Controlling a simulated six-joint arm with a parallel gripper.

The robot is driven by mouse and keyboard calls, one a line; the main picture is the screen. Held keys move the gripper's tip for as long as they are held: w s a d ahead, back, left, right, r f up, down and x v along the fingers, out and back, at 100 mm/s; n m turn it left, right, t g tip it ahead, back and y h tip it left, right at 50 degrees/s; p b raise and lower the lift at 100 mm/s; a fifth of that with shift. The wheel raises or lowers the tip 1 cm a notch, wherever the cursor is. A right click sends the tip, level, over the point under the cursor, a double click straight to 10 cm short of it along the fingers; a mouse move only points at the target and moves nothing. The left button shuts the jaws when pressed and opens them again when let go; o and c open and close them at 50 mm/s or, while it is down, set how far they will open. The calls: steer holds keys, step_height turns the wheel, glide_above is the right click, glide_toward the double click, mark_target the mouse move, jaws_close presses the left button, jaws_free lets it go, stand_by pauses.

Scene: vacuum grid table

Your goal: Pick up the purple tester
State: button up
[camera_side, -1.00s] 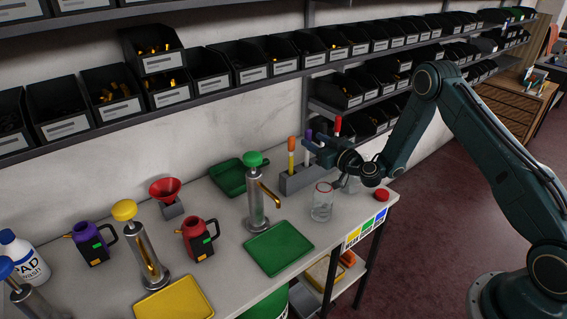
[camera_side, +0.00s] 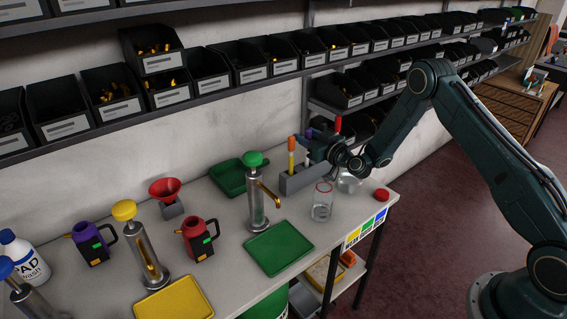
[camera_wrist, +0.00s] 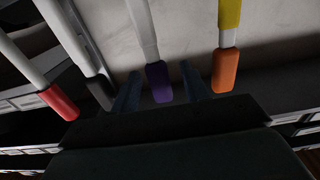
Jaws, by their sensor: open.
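The purple tester (camera_wrist: 159,82) has a white shaft and a purple cap. In the wrist view its cap sits between the two fingers of my open gripper (camera_wrist: 163,86), with a gap on each side. In the side view a bit of the purple cap (camera_side: 309,133) shows above the grey rack (camera_side: 292,184), just by my gripper (camera_side: 316,145). The tester's shaft is largely hidden there by the gripper and wrist.
An orange-capped tester (camera_wrist: 225,70) stands on one side of the purple one; a black-capped (camera_wrist: 100,92) and a red-capped tester (camera_wrist: 60,102) are on the other. A glass jar (camera_side: 322,203), a green tray (camera_side: 278,248) and a dispenser (camera_side: 257,205) stand nearby. Bin shelves (camera_side: 240,85) line the wall.

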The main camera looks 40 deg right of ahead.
stand_by(0.4)
jaws_close()
steer(key=shift+r, duration=0.15)
step_height(320, 180, up, 20)
steer(key=shift+f, duration=0.15)
stand_by(0.7)
stand_by(0.5)
